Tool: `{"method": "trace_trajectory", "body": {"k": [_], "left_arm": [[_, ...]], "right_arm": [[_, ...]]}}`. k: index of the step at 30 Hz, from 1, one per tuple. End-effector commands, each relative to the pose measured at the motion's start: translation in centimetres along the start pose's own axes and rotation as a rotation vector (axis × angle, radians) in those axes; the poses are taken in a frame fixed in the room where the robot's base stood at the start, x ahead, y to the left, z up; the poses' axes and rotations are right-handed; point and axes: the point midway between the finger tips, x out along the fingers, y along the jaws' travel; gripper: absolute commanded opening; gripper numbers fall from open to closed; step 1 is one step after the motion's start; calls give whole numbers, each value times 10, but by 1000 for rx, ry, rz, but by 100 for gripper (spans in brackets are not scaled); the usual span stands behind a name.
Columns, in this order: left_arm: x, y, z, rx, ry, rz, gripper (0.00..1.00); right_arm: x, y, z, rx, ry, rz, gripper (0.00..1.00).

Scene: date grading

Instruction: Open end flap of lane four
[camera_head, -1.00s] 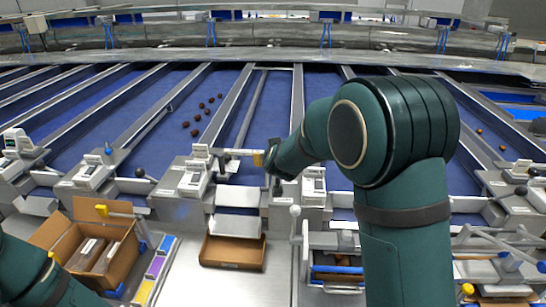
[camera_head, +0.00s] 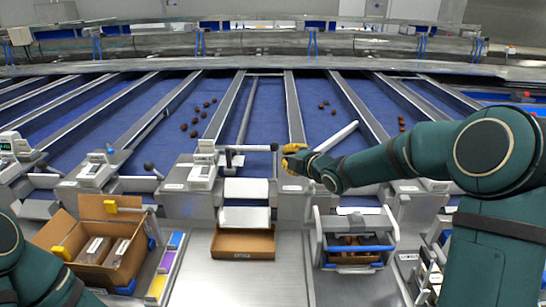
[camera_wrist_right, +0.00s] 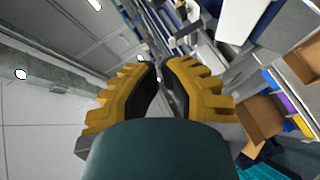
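A short lever with a black knob (camera_head: 274,147) lies across the end of the middle lane, above a white sloping plate (camera_head: 245,188). I cannot tell from the pictures which lane is four. My right gripper (camera_head: 293,158) has yellow fingers and is just right of the knob, apart from it. In the right wrist view its fingertips (camera_wrist_right: 161,66) come nearly together with nothing visible held between them.
An open brown carton (camera_head: 242,254) stands below the middle lane. A box holding packs (camera_head: 78,266) is at the left. A grey frame with a blue bar (camera_head: 360,248) stands at the right. Dark dates (camera_head: 333,112) lie on the blue belts.

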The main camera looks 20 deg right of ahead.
Motion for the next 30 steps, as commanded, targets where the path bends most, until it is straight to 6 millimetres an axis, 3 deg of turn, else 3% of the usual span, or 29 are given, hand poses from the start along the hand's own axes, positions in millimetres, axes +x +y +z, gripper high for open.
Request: {"method": "trace_trajectory", "body": {"k": [8,14,24,30], "left_arm": [[4,-1,0,2,0,0,0],[1,0,0,2,0,0,0],[-8,3,-1,2,0,2,0],[-18,7,-3,2,1,4,0]], "right_arm": [[0,1,-3,-139,54,9,0],[29,1,-5,-136,54,7,0],[94,2,-8,-134,53,8,0],[114,5,10,-135,50,8,0]]}}
